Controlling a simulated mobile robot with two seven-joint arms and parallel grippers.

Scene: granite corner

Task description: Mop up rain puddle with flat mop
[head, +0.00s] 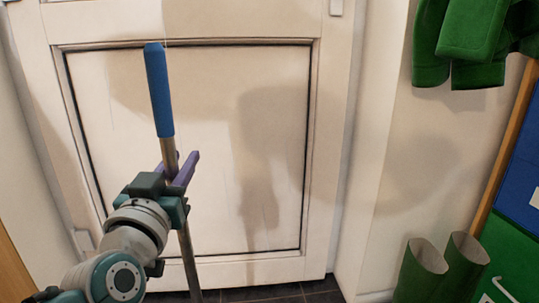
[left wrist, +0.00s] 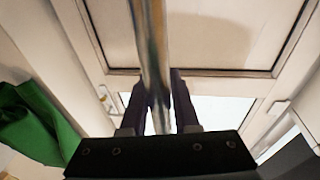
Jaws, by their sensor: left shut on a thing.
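My left gripper (head: 178,172) is shut on the metal pole of the flat mop (head: 188,262), just below its blue grip (head: 159,90). The pole stands nearly upright, tilted slightly, in front of the white door. In the left wrist view the pole (left wrist: 148,45) runs up between the purple fingers of my gripper (left wrist: 158,100). The mop's head is below the bottom edge of the head view. No puddle shows in either view. My right gripper is not in view.
A white panelled door (head: 230,150) stands close ahead. Green boots (head: 440,268) stand at the lower right, beside a blue and green panel (head: 515,245). A green garment (head: 465,45) hangs above them. A strip of dark tiled floor (head: 285,292) shows at the door's foot.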

